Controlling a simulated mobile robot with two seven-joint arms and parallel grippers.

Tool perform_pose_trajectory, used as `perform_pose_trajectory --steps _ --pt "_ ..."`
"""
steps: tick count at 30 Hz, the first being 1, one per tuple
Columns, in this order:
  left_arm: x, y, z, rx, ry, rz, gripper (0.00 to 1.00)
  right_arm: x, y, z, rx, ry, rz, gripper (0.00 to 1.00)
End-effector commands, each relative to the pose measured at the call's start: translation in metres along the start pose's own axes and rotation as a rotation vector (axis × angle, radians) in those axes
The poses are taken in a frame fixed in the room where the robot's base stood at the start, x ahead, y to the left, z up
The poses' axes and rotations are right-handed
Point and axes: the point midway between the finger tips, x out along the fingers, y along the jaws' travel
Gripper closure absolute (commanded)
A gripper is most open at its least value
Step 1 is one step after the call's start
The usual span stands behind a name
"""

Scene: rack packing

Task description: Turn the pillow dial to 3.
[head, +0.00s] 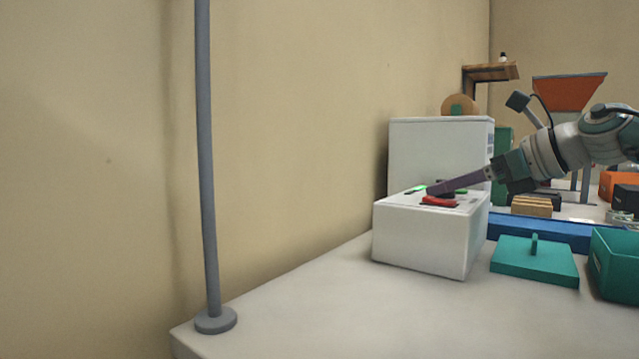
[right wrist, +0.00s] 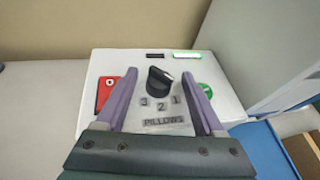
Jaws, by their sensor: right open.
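The pillow dial (right wrist: 158,80) is a black knob on top of a white box (head: 418,241). In the right wrist view the labels 3, 2, 1 and the word PILLOWS (right wrist: 163,121) lie on the near side of it. A pale mark on the knob shows at its right side, seemingly towards the 1. My right gripper (right wrist: 159,76) is open, with one purple finger on each side of the dial and gaps between. In the head view the right gripper (head: 436,189) reaches down to the box top from the right and hides the dial. My left gripper is not in view.
A red button (right wrist: 105,94) and a green one (right wrist: 205,89) flank the dial. A taller white cabinet (head: 440,150) stands behind the box. A teal lid (head: 520,265) and teal bin (head: 615,265) are to the right. The table's left front is clear beside a grey pole (head: 207,160).

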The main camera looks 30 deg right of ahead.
Motion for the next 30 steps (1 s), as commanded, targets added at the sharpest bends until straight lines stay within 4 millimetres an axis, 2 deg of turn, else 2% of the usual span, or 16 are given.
perform_pose_trajectory --steps 2,20,30 --pt "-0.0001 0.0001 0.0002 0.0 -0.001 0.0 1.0 0.0 0.0001 0.0001 0.0 0.0 0.0 0.32" --pt "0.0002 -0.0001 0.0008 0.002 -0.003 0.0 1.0 0.0 0.0004 0.0001 0.0 0.0 0.001 1.0" --pt "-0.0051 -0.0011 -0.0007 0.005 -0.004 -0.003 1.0 -0.0003 0.0001 0.0011 0.002 0.005 -0.009 1.0"
